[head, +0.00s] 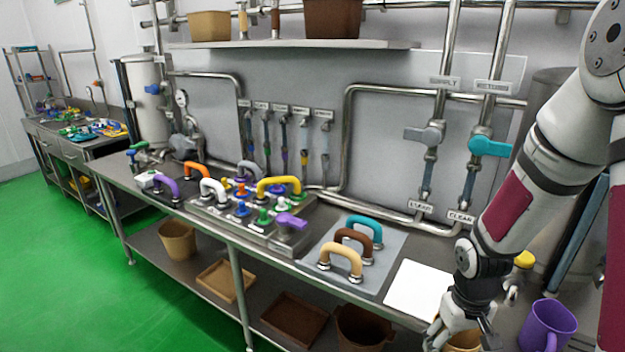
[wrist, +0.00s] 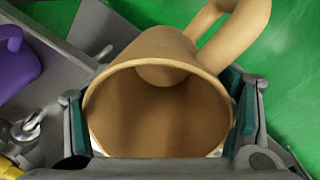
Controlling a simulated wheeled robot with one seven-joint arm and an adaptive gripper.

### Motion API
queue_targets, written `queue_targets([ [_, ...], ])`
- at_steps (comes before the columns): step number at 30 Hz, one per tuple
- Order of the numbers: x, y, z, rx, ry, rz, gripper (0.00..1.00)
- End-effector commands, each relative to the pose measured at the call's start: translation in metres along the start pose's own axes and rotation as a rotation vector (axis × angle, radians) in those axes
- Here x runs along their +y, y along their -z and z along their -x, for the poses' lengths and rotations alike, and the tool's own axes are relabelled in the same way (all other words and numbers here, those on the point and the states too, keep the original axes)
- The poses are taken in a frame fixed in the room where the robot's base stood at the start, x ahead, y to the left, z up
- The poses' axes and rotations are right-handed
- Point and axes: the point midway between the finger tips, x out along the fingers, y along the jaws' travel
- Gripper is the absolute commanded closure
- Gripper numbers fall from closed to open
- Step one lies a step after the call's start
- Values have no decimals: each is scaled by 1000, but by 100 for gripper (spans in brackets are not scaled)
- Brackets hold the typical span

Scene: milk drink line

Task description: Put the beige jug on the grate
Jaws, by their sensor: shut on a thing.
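The beige jug (wrist: 160,110) fills the middle of the wrist view, its open mouth toward the camera and its looped handle at the upper right. My gripper (wrist: 162,115) is shut on the jug, one green-padded finger against each side of its body. In the head view my gripper (head: 463,330) is at the bottom right, by the counter's front edge. Only part of the beige jug (head: 464,341) shows there, between the fingers and cut by the frame edge. I cannot make out a grate in either view.
A purple jug (head: 547,326) stands right of my gripper. A white square sheet (head: 418,290) lies to the left. Beyond it are several coloured handles on a grey mat (head: 388,270). Pipes and valves line the back wall. Bins and trays sit on the lower shelf.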

Motion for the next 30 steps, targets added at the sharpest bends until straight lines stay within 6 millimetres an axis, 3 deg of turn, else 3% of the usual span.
queue_targets([
  [5, -17, 54, 3, 3, -4, -14, 68],
  [9, -45, 106, 9, 4, 0, -33, 68],
  [15, -83, 155, 17, 2, 12, -55, 68],
  [21, -99, 170, 21, -1, 17, -63, 68],
  [30, -99, 170, 21, 0, 18, -64, 68],
])
